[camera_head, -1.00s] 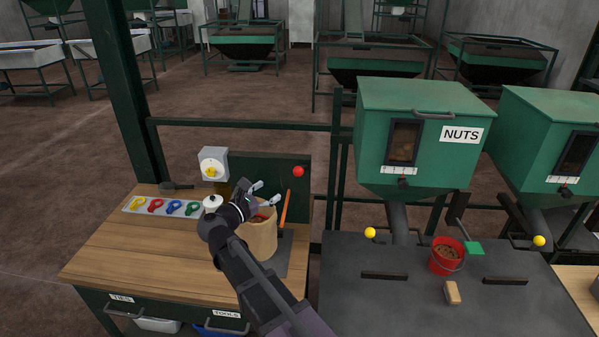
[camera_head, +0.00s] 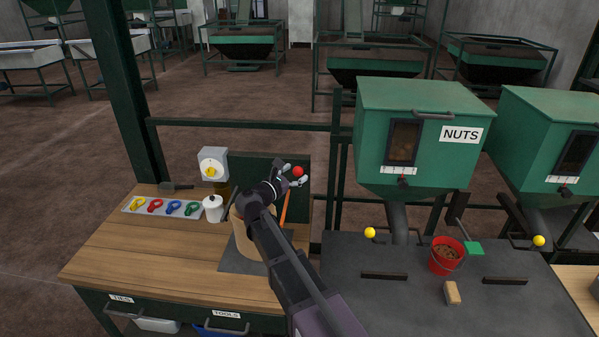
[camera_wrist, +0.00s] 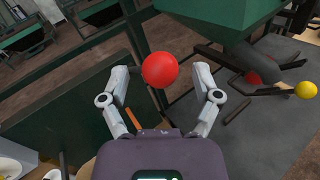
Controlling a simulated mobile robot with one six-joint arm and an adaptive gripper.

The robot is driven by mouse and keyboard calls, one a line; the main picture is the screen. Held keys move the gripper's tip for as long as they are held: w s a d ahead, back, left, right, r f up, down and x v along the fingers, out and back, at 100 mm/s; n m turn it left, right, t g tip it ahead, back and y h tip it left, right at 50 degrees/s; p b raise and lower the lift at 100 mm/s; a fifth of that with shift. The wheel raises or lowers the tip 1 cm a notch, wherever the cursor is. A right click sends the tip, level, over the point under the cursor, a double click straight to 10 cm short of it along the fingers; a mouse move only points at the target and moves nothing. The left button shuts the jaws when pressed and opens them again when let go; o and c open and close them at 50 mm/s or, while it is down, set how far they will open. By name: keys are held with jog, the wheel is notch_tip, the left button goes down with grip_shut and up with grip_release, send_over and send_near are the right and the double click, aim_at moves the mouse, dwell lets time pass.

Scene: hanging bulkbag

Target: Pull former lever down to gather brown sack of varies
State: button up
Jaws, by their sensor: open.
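The former lever ends in a red ball knob (camera_head: 298,171) beside the right edge of the dark green panel at the back of the bench. An orange bar (camera_head: 285,208) runs below it. My gripper (camera_head: 296,178) is open with its fingers at the knob. In the wrist view the red knob (camera_wrist: 160,69) sits between the open fingertips (camera_wrist: 162,80), and I cannot tell whether they touch it. The brown sack (camera_head: 243,236) stands upright on a dark plate on the bench, partly hidden behind my arm.
A tray of coloured ties (camera_head: 162,207), a white pot (camera_head: 213,208) and a grey dial box (camera_head: 213,164) are left of the sack. A green nuts hopper (camera_head: 420,135) and a red bucket (camera_head: 446,255) are to the right. The wooden bench front (camera_head: 150,260) is clear.

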jog(key=shift+x, duration=0.8)
grip_shut()
jog(key=shift+d, duration=0.3)
jog(key=shift+a, duration=0.3)
jog(key=shift+s+f, duration=0.1)
jog(key=shift+f, duration=0.1)
